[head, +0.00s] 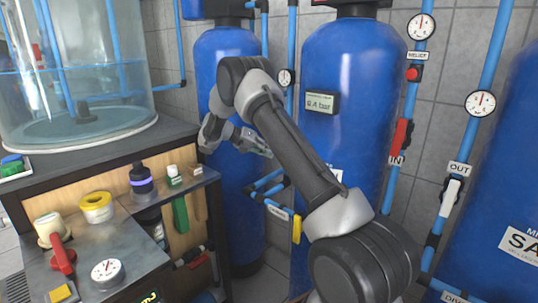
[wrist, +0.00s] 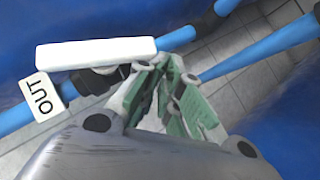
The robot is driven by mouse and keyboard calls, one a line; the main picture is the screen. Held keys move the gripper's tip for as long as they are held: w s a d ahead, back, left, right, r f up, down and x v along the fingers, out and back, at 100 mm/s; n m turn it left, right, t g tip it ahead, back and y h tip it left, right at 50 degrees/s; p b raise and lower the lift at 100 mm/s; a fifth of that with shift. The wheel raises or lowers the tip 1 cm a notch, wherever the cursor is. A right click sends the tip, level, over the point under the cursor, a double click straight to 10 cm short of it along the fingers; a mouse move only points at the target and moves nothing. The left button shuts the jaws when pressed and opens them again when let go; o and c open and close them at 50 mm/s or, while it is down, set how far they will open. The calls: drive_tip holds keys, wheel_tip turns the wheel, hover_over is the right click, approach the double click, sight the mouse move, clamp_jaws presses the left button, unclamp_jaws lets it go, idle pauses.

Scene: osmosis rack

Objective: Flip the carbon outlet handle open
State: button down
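A white bar handle (wrist: 96,52) shows in the wrist view, beside a tag reading OUT (wrist: 42,97), on a blue pipe with a dark valve body. It lies roughly along the pipe. My gripper (wrist: 168,68) has green-padded fingers with a narrow gap between them and nothing seen in it. Its tips appear just right of the handle, apart from it as far as I can tell. In the head view my gripper (head: 262,146) is in front of the left blue tank (head: 226,70). I cannot make out this handle there; my arm may hide it.
A middle blue tank (head: 345,80) stands behind my arm. Another white handle (head: 450,197) under an OUT tag, a red handle (head: 401,138) and a yellow handle (head: 297,229) are on other pipes. A cluttered bench (head: 110,255) stands at left.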

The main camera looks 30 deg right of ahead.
wheel_tip(320, 180, up, 9)
drive_tip(key=shift+s+d, duration=0.15)
drive_tip(key=shift+s, duration=0.2)
